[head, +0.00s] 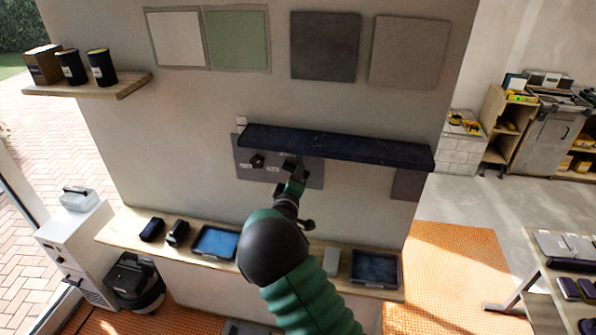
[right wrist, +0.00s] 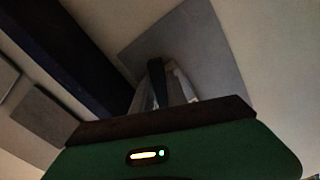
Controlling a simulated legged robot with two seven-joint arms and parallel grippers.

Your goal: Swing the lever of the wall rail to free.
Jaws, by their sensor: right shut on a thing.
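The wall rail (head: 335,148) is a long dark bar fixed across the wall in the head view; it also shows as a dark band in the right wrist view (right wrist: 75,50). A grey plate (head: 313,181) with small white labels sits just below its left part. A small dark knob (head: 256,161) stands out from the plate's left side. My right gripper (head: 293,177) is at the plate's right part, under the rail. In the right wrist view its fingers (right wrist: 163,88) close on a dark upright piece, apparently the lever (right wrist: 156,78), mostly hidden. The label wording is too small to read.
Below is a wooden shelf (head: 123,224) with dark boxes and blue trays (head: 214,242). Sample tiles (head: 325,46) hang above the rail. A small shelf (head: 90,90) with dark cans is at the upper left. The wall right of my arm is mostly clear.

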